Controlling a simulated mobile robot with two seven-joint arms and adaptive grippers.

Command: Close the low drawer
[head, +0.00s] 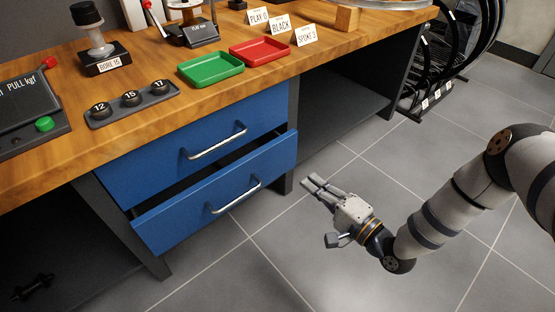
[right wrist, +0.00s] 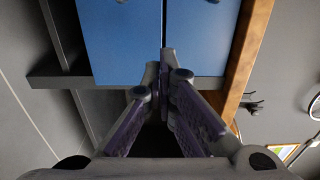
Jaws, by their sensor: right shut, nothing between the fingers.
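The low drawer (head: 222,194) is the lower blue drawer under the wooden workbench. It stands partly pulled out, with a dark gap along its top edge and a silver bar handle (head: 236,196) on its front. The low drawer also shows in the right wrist view (right wrist: 118,45) as the left blue panel. My right gripper (head: 309,184) is in front of the bench, just right of the drawer's right end and apart from it in the head view. Its fingers are together and empty. My left gripper is not in view.
The upper blue drawer (head: 195,145) looks shut and has its own handle. The workbench top (head: 150,130) carries a green tray (head: 210,68), a red tray (head: 259,52) and a weight holder (head: 131,104). The grey floor (head: 275,250) before the drawers is clear.

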